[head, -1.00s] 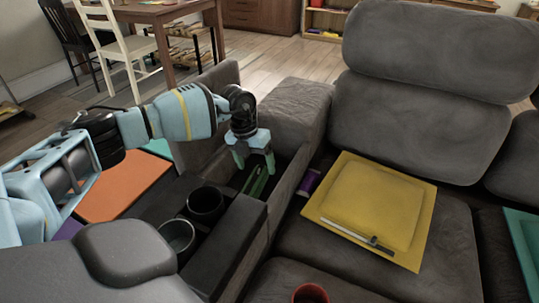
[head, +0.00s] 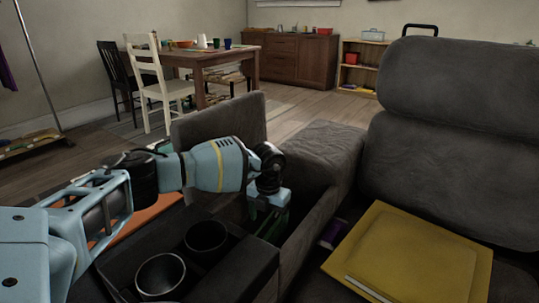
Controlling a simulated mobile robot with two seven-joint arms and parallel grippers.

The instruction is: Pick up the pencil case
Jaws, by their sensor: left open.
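My left gripper (head: 266,218) is open and points down into the open storage compartment between the sofa seats. A long green object (head: 269,226) lies in that compartment at the fingertips. It may be the pencil case, but it is mostly hidden by the gripper and the compartment walls. I cannot tell whether the fingers touch it. A small purple object (head: 333,233) lies on the sofa seat to the right, beside the yellow cushion. My right gripper is not in view.
The compartment's raised lid (head: 218,122) stands behind my left arm. Two cup holders (head: 206,238) are in front of the compartment. A dining table (head: 215,58) and a white chair (head: 150,85) stand farther back.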

